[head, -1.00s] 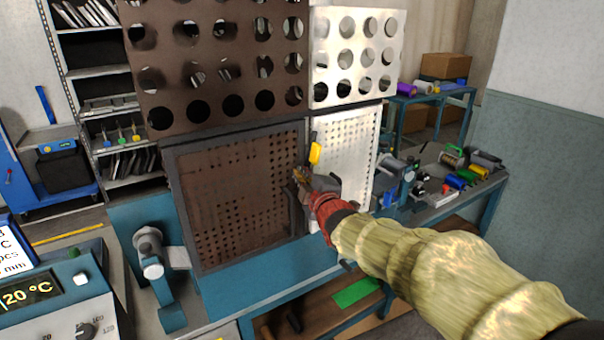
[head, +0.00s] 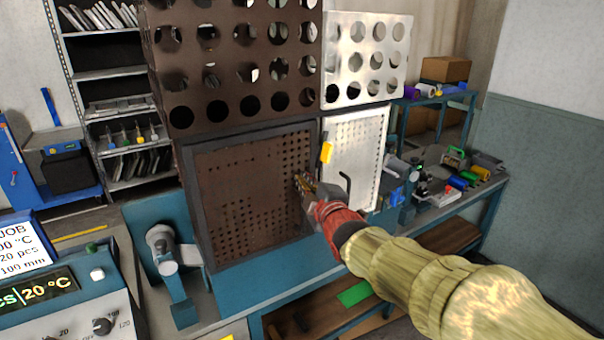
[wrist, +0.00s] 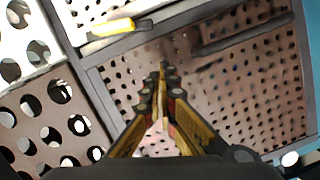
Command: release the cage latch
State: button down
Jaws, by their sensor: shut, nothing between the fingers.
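The cage has a brown perforated front door (head: 235,200) in a dark frame and a white perforated side (head: 360,145). A yellow latch tab (head: 326,153) stands upright at the front corner, near the top of the door's right edge. It also shows in the wrist view (wrist: 113,28), upper left of my fingers. My gripper (head: 301,183) is shut and empty in front of the door's right part, below and left of the latch in the head view. In the wrist view my fingertips (wrist: 162,72) point at the perforated door. Whether they touch it is unclear.
A dark bar (head: 345,187) shows beside my gripper. Above the cage are brown (head: 235,60) and white (head: 365,60) panels with large holes. A blue clamp-like device (head: 170,270) stands at lower left, a control box (head: 75,300) nearer. Spools and tools crowd the bench at right.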

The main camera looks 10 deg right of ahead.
jog(key=shift+s+d+r+p, duration=0.15)
jog(key=shift+s+p, duration=0.1)
jog(key=shift+s, duration=1.1)
jog(key=shift+s+d+f+p, duration=0.15)
jog(key=shift+s+p, duration=0.1)
jog(key=shift+s, duration=1.05)
jog(key=shift+r, duration=0.1)
